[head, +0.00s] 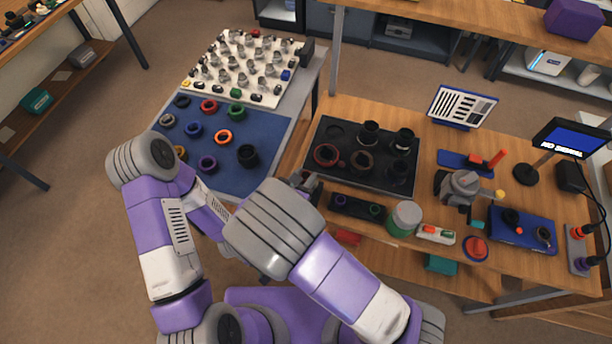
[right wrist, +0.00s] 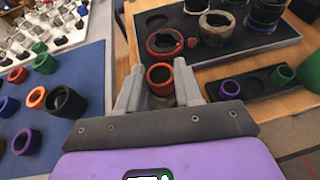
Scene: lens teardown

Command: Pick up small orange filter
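The small orange filter (right wrist: 160,74), a short tube with an orange rim, stands between the two fingers of my right gripper (right wrist: 158,88) in the right wrist view. The fingers flank it closely on both sides and appear to hold it. In the head view my right gripper (head: 306,182) is at the left edge of the workbench, by the black tray; the filter cannot be made out there. A larger orange ring (head: 223,137) lies on the blue mat; it also shows in the right wrist view (right wrist: 36,97). My left gripper is hidden.
A small black holder (head: 357,207) carries a purple and a green ring with an empty spot between them. The large black tray (head: 325,185) holds several lens parts. The blue mat (head: 225,178) carries several coloured rings.

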